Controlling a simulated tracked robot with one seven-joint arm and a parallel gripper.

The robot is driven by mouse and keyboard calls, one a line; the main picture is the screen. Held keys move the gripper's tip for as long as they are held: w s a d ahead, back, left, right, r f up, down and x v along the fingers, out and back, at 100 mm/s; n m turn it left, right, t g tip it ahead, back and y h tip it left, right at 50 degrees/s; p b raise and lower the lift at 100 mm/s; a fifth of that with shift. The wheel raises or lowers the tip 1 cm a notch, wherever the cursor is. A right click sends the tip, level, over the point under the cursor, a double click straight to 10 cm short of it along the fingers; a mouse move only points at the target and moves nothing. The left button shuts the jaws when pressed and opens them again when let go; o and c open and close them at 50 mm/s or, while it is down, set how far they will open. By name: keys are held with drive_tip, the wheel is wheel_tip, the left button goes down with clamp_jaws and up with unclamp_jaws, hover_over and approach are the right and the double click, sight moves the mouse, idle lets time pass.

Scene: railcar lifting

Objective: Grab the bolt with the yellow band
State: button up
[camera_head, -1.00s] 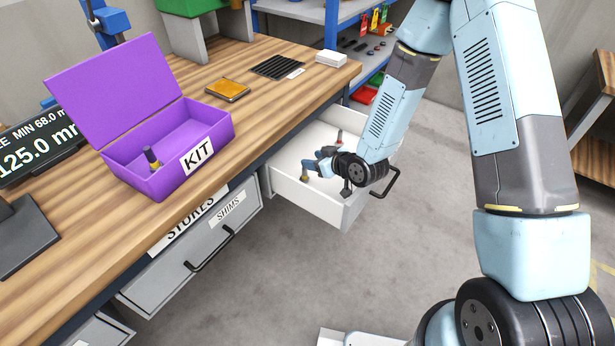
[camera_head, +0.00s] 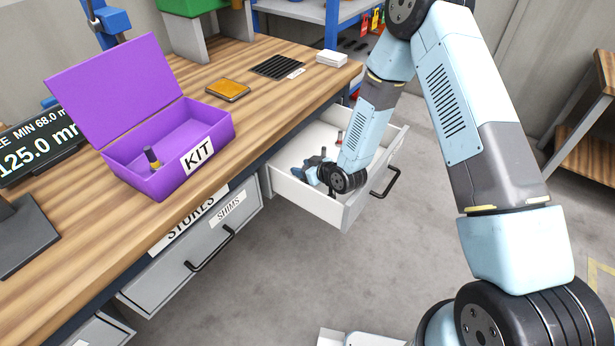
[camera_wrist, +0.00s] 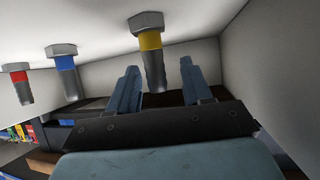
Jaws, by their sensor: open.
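The bolt with the yellow band (camera_wrist: 150,41) shows in the wrist view, its shank between the two spread fingers of my gripper (camera_wrist: 160,82). The fingers are open, with gaps beside the shank. In the head view my gripper (camera_head: 308,174) is low inside the open drawer (camera_head: 325,207), and it hides this bolt. A bolt with a blue band (camera_wrist: 65,62) and one with a red band (camera_wrist: 18,77) stand to the left in the wrist view. The red-banded bolt (camera_head: 339,138) also shows in the head view.
The drawer's white walls are close around my gripper. A closed SHIMS drawer (camera_head: 190,262) is to the left.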

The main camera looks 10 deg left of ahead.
drive_tip(key=shift+w+a+f, duration=0.25)
drive_tip(key=shift+a+f, duration=0.1)
drive_tip(key=shift+a, duration=0.1)
drive_tip(key=shift+c, duration=0.2)
clamp_jaws()
